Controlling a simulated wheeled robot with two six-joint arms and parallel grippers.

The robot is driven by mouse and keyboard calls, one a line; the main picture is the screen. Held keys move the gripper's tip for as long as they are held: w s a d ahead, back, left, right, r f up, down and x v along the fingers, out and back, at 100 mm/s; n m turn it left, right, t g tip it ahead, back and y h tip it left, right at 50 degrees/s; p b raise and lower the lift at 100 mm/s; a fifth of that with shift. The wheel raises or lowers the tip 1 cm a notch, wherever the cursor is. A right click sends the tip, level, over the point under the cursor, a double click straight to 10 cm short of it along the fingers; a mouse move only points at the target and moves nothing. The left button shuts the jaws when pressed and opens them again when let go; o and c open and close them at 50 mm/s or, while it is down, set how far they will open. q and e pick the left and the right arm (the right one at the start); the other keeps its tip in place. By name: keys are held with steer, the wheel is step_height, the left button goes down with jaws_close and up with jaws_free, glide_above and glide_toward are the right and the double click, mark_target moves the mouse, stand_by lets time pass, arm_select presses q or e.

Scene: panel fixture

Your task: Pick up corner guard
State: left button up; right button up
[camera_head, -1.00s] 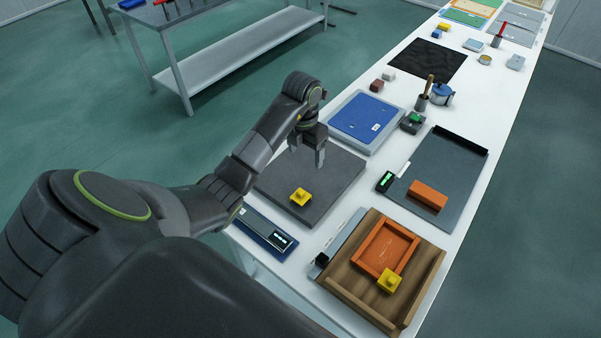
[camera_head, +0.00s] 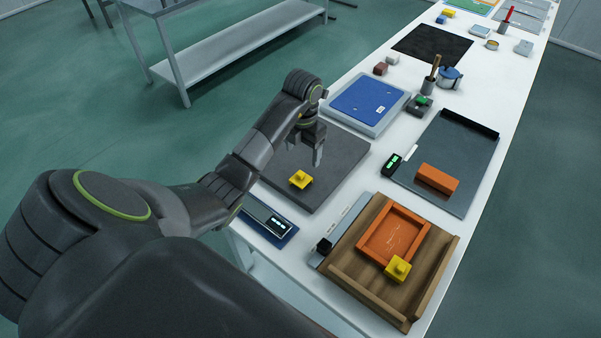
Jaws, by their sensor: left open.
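A yellow corner guard (camera_head: 301,180) lies on the dark grey mat (camera_head: 318,190) at the left of the table. A second yellow corner guard (camera_head: 398,268) sits at the near right corner of the orange frame (camera_head: 372,243) on the wooden fixture (camera_head: 345,278). My left gripper (camera_head: 305,155) is open and points down above the far part of the mat, beyond the first guard and apart from it. Its jaws look empty. My right gripper is not in view.
A blue device with a display (camera_head: 270,221) lies at the table's near left edge. A grey tray (camera_head: 465,150) with an orange block (camera_head: 437,180) lies to the right. A blue panel on a grey base (camera_head: 366,105) lies behind the mat. Several small items stand farther back.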

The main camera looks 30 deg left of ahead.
mark_target(303, 173)
arm_select(q)
steer(key=shift+f+b, duration=1.8)
steer(key=shift+f, duration=0.45)
steer(key=shift+f+b, duration=0.4)
steer(key=shift+f, duration=0.05)
step_height(303, 173, down, 2)
steer(key=shift+d+p, duration=0.15)
steer(key=shift+p, duration=0.5)
steer(key=shift+f, duration=0.6)
steer(key=c, duration=1.1)
